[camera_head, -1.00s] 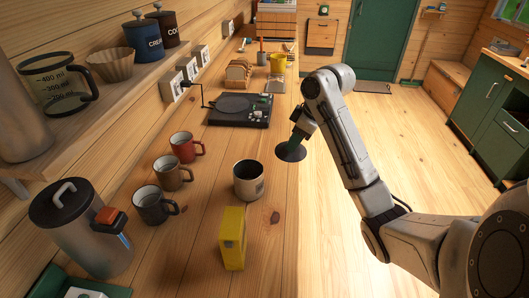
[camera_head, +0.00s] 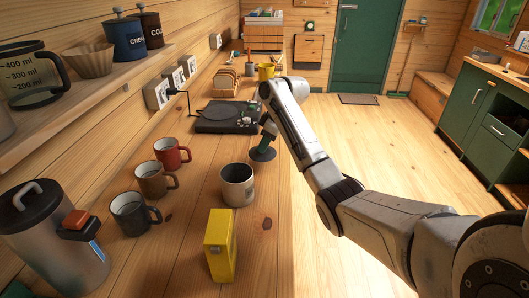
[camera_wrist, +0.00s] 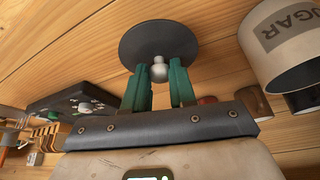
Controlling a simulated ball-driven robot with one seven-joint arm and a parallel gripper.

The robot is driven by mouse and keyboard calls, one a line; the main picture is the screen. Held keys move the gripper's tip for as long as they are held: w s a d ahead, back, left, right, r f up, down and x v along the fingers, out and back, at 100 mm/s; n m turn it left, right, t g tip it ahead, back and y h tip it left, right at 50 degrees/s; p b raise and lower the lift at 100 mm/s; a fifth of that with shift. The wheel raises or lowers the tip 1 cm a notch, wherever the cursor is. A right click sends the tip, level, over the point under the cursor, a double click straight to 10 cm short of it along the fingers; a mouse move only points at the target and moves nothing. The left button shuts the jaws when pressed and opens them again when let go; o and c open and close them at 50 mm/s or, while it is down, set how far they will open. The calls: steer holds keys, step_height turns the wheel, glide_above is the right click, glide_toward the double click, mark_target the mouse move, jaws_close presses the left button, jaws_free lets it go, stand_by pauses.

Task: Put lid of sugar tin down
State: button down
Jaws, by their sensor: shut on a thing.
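The sugar tin (camera_head: 236,190) is a white can standing open on the wooden counter. Its SUGAR label shows in the wrist view, where the tin (camera_wrist: 292,40) is at the upper right. Its lid (camera_head: 263,155) is a dark round disc just beyond the tin and to its right, near the counter's right edge. My gripper (camera_head: 267,138) is shut on the lid's knob. In the wrist view, the green fingers of my gripper (camera_wrist: 159,76) are either side of the light knob, with the lid (camera_wrist: 158,38) beyond. I cannot tell whether the lid touches the counter.
A yellow box (camera_head: 220,245) stands in front of the tin. Red (camera_head: 170,154), brown (camera_head: 154,180) and dark (camera_head: 132,213) mugs stand to its left. Bare counter (camera_head: 258,210) lies right of the tin.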

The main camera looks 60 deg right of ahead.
steer(key=shift+w+d+f, duration=0.2)
steer(key=shift+f, duration=0.1)
steer(key=shift+f+p, duration=0.4)
steer(key=shift+f, duration=1.15)
steer(key=c, duration=0.9)
jaws_free()
steer(key=shift+f, duration=0.1)
steer(key=v, duration=1.2)
steer(key=shift+b, duration=0.4)
